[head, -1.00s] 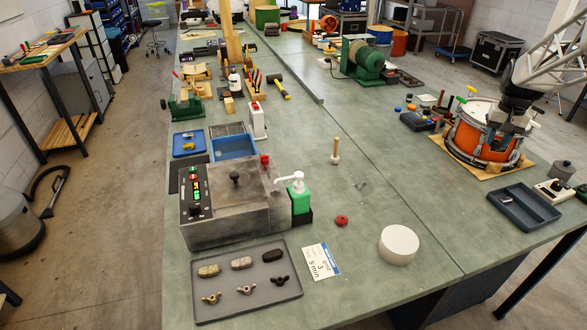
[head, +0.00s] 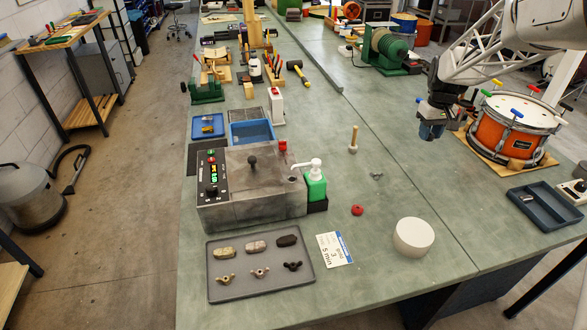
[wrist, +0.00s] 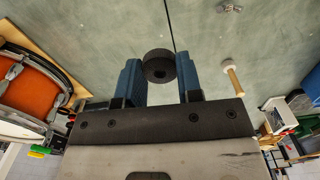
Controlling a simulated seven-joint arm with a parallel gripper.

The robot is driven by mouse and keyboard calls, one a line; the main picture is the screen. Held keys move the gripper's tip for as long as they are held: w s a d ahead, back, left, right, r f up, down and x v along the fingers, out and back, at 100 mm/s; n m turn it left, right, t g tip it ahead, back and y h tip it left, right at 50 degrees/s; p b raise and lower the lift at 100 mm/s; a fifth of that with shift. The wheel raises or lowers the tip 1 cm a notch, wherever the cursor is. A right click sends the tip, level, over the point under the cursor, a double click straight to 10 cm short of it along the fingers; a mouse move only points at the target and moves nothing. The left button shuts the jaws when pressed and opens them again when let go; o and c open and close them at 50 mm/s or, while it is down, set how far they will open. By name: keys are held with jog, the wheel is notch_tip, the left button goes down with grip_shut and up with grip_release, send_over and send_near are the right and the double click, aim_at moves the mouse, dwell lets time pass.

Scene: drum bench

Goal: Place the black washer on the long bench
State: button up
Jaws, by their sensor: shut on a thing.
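The black washer (wrist: 158,57), a thick ring with a hole, sits between the two blue fingertips in the wrist view. My gripper (wrist: 160,80) is shut on it. In the head view my gripper (head: 432,130) is above the green bench (head: 335,115), to the left of the orange drum. I cannot make out the washer in the head view. The wrist view shows bare green surface and a dark seam beyond the washer. The long bench top runs from the front to the back of the room.
The orange drum (head: 512,132) stands right of my gripper, with a blue-grey divided tray (head: 545,208) in front of it.

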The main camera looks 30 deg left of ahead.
jog(key=s+a+f+n, duration=0.2)
jog(key=s+a, duration=0.4)
jog(key=a, duration=0.3)
jog(key=s+a+f+n, duration=0.2)
jog(key=s+a+n, duration=0.3)
jog(key=a, duration=0.4)
jog(key=s+a+f+n, duration=0.2)
jog(key=s+a+n, duration=0.2)
jog(key=s+a, duration=0.3)
jog(key=a, duration=0.2)
jog(key=shift+a+f, duration=0.3)
jog(key=shift+a, duration=0.05)
jog(key=shift+f, duration=0.15)
jog(key=shift+f, duration=2.35)
jog(key=shift+f, duration=2.5)
jog(key=shift+f, duration=0.15)
